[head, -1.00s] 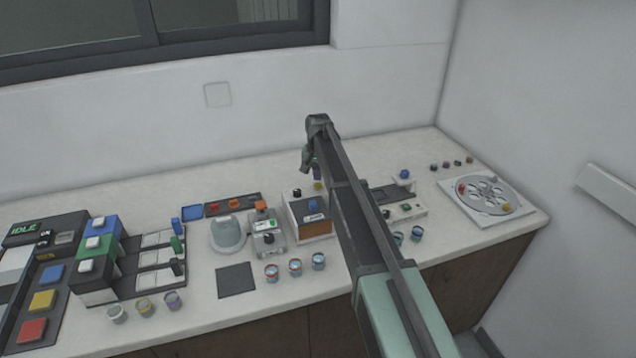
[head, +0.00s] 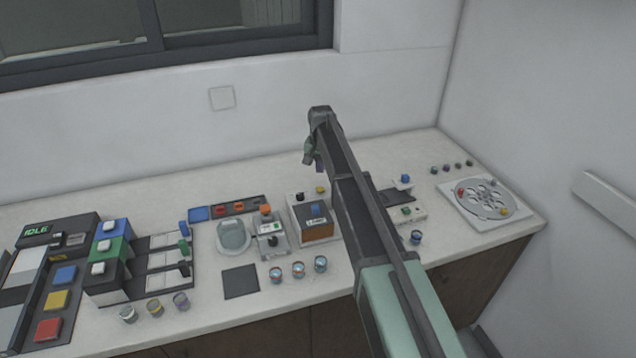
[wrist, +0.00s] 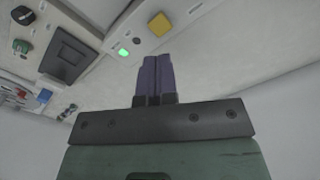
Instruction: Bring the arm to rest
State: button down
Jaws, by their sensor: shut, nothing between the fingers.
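My gripper (wrist: 154,78) shows in the wrist view with its two purple fingers pressed together and nothing between them. In the head view my gripper (head: 319,162) hangs from the end of my outstretched arm, above the back part of the counter (head: 398,147), apart from the things on it. It is near a box with an orange-brown front (head: 316,230), and my arm hides part of the counter to the right of that box.
A round slotted plate (head: 487,196) lies at the right end. Small cups (head: 298,269) stand along the front edge. Blue, green and black blocks (head: 112,250) and a machine reading IDLE (head: 52,238) are at left.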

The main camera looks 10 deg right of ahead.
jog(key=s+n, duration=0.4)
jog(key=s, duration=3.5)
jog(key=shift+w, duration=0.1)
